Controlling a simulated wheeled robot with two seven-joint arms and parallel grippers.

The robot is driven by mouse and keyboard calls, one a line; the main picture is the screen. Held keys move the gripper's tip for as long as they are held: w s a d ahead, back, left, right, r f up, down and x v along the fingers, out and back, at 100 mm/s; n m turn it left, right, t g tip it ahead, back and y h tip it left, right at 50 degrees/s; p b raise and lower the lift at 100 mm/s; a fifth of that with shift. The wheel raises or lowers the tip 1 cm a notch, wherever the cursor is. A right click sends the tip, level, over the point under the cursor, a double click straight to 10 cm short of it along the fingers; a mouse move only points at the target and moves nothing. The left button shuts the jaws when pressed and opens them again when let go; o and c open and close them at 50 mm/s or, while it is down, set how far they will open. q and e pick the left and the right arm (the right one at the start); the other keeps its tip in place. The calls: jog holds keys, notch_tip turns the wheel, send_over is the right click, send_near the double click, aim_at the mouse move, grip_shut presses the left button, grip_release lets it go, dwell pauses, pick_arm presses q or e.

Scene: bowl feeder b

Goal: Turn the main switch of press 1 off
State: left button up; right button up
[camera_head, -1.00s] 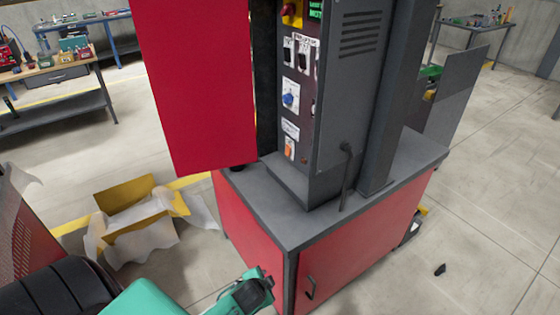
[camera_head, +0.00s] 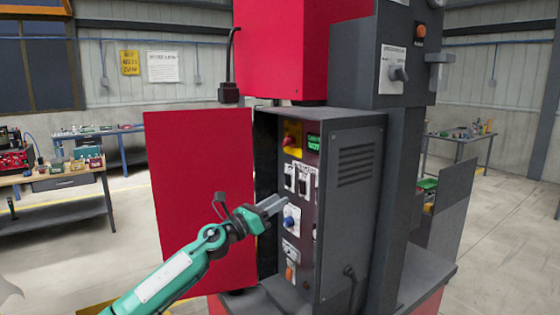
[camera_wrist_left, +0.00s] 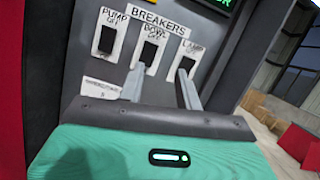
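The control box (camera_head: 345,190) has its red door open to the left. At the top of its panel is a red rotary switch on a yellow plate (camera_head: 291,138); its lettering is not readable. My left gripper (camera_head: 284,204) is in front of the panel, below that switch and close to the blue knob (camera_head: 291,219). In the left wrist view its two fingers (camera_wrist_left: 160,72) are apart with nothing between them. They point at the breakers marked PUMP (camera_wrist_left: 107,36), BOWL (camera_wrist_left: 150,50) and LAMP (camera_wrist_left: 186,64). My right gripper is out of view.
The open red door (camera_head: 200,195) stands left of the panel, behind my left arm. A dark column (camera_head: 398,160) rises right of the box and carries a black rotary knob (camera_head: 399,75) and an orange button (camera_head: 421,31). An orange switch (camera_head: 289,273) sits low on the panel.

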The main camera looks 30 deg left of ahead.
pick_arm(q)
jog(key=s+a+r+m+g+h, duration=0.15)
jog(key=a+r+m, duration=0.25)
jog(key=r+m, duration=0.45)
jog(key=m+g+y, duration=0.2)
jog(key=m, duration=0.1)
send_near(284, 141)
jog(key=shift+y, duration=0.25)
jog(key=shift+d+p+x, duration=0.1)
jog(key=shift+p+x, duration=1.75)
jog(key=shift+x, duration=0.25)
jog(key=shift+d+p+x, duration=0.15)
jog(key=shift+p+x, duration=1.65)
jog(key=shift+x, duration=0.3)
jog(key=shift+s, duration=0.1)
grip_shut()
